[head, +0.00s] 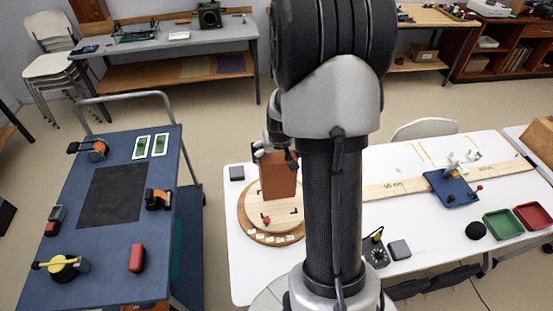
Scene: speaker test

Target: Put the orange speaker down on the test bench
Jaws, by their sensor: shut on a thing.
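The orange speaker (280,178) is a brown-orange box, roughly upright, in the middle of the head view. My gripper (275,156) is shut on its top edge. The speaker overlaps the round wooden turntable (252,213) in the picture; I cannot tell whether it touches the turntable or hangs above it. The turntable lies at the left end of the white-topped table (400,180), which appears to be the test bench. My arm hides the middle of that table and part of the turntable.
On the white table, a marked wooden board (400,187) runs right to a blue stand (452,188). Green (503,223) and red (532,216) trays and a grey block (400,250) lie nearby. A blue cart (95,250) with several items stands left, across a narrow gap.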

